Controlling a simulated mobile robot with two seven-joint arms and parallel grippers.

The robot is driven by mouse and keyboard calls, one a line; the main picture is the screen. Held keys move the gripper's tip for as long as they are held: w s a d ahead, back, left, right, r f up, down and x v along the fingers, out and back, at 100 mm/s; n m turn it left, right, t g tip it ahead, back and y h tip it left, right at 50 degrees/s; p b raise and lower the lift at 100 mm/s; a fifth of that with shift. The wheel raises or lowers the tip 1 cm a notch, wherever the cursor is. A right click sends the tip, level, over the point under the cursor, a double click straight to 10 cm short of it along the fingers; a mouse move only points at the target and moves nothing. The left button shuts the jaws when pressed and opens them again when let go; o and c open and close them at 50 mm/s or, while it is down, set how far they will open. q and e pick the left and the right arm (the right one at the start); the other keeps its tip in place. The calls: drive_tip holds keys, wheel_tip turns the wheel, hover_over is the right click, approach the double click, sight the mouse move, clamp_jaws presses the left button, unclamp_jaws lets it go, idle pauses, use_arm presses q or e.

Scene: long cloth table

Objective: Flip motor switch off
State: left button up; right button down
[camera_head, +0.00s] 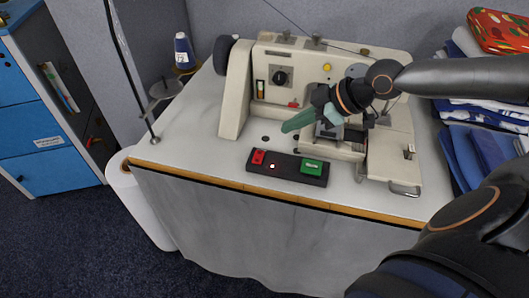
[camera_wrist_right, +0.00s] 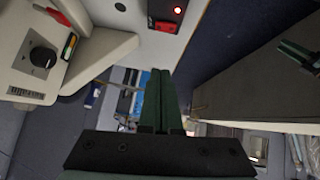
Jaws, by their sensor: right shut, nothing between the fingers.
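My right gripper (camera_head: 285,128) has green fingers, pressed together and empty, above and behind the box in the head view. In the right wrist view its fingers (camera_wrist_right: 160,75) point up the picture, with the red button (camera_wrist_right: 164,26) and lamp (camera_wrist_right: 177,10) at the top. A green-fingered part, probably my left gripper (camera_wrist_right: 298,53), shows at the right edge there.
A cream sewing machine (camera_head: 240,90) stands behind the switch box, close to my right gripper. A thread stand (camera_head: 160,90) with a blue spool (camera_head: 183,50) is at the left. Folded cloths (camera_head: 478,145) are stacked at the right. The table's front left is clear.

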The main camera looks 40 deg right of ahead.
drive_tip(key=shift+d, duration=0.25)
use_arm(q)
drive_tip(key=shift+f, duration=0.1)
use_arm(e)
drive_tip(key=b, duration=0.2)
hover_over(258, 157)
drive_tip(key=d, duration=0.1)
drive_tip(key=f, duration=0.4)
drive_tip(key=s+f, duration=0.1)
drive_tip(key=f, duration=0.2)
drive_tip(key=shift+d, duration=0.1)
wheel_tip(258, 157, down, 3)
drive_tip(key=shift+w+d+r+b, duration=0.15)
drive_tip(key=shift+r+b, duration=0.05)
drive_tip(key=shift+b, duration=0.15)
use_arm(q)
drive_tip(key=shift+w+d+f+h, duration=0.3)
drive_tip(key=shift+d+f, duration=0.45)
drive_tip(key=shift+f, duration=0.1)
use_arm(e)
drive_tip(key=shift+f, duration=0.7)
use_arm(q)
drive_tip(key=shift+r, duration=0.1)
